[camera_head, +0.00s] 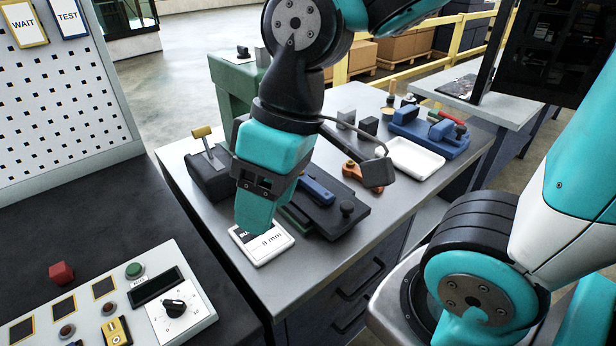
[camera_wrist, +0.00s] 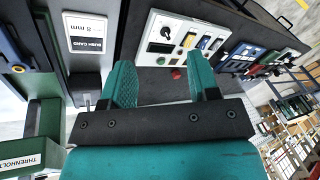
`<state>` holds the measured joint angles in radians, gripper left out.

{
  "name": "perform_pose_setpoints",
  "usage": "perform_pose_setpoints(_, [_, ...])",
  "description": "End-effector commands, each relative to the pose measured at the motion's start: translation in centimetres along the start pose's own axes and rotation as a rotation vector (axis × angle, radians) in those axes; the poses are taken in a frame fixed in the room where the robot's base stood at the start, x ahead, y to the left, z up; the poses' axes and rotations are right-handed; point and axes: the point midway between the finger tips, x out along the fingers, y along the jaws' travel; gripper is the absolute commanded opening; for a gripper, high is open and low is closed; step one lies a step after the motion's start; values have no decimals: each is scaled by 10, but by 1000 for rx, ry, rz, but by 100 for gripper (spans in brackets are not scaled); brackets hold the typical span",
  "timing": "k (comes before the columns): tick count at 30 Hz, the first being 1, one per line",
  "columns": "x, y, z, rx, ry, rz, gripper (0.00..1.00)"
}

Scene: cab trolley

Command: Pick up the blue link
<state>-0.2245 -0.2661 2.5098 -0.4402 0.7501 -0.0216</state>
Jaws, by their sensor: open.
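A blue bar-shaped piece (camera_head: 317,191), which looks like the blue link, lies on a dark plate (camera_head: 345,222) on the grey trolley top. Part of it is hidden behind my gripper in the head view. A blue piece (camera_wrist: 12,52) that may be the same one shows at the left edge of the wrist view, cut off by the frame. My gripper (camera_head: 259,212) is left of the bar, over the white "8 mm" card (camera_head: 265,246). In the wrist view my gripper (camera_wrist: 163,82) has its teal fingers apart, with nothing held between them.
A black block with a yellow-topped lever (camera_head: 207,180) stands left of my gripper. An orange piece (camera_head: 362,176), a white tray (camera_head: 414,158) and a blue fixture (camera_head: 430,130) are to the right. A control panel (camera_head: 180,310) and red cube (camera_head: 62,273) are on the dark bench.

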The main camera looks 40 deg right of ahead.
Motion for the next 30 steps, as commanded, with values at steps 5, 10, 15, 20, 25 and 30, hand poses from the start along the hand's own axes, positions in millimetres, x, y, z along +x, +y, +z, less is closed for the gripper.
perform_pose_setpoints(5, [-11,122,-44,226,-36,159,55])
perform_pose_setpoints(10, [-25,236,-47,436,-91,271,55])
perform_pose_setpoints(15, [-28,285,-36,533,-122,310,55])
perform_pose_setpoints(20, [-2,294,-30,537,-129,310,55])
perform_pose_setpoints(25, [35,303,-23,536,-128,309,55])
perform_pose_setpoints(30, [66,312,-17,535,-125,311,55])
